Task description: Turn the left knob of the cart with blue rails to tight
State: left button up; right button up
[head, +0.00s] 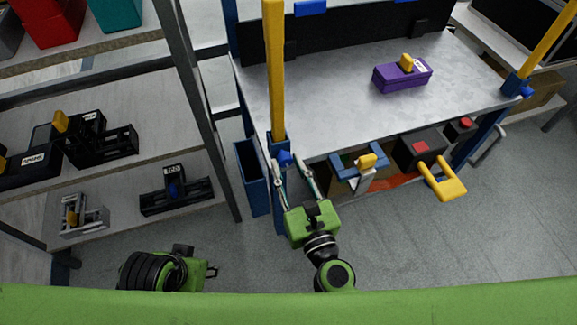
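The cart (330,110) has a grey top, blue legs and a yellow post at each front corner. Its left knob (285,158) is small and blue, at the foot of the left yellow post (274,70). My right gripper (289,163) is green with long fingers spread apart, one on each side of the left knob. I cannot tell whether the fingers touch it. The right knob (527,92) is blue, at the right post. My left gripper (207,271) is low at the left, far from the cart, and its fingers do not show clearly.
A purple box (402,78) with a yellow handle stands on the cart top. Below the front edge are a yellow handle (444,182) and several parts. A shelf rack (110,165) with black fixtures stands at the left. Grey floor lies free at the right.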

jog(key=shift+o, duration=0.6)
jog(key=shift+s, duration=0.1)
jog(key=shift+s+d+f, duration=0.1)
jog(key=shift+s+d, duration=0.05)
jog(key=shift+s, duration=0.25)
jog(key=v, duration=1.1)
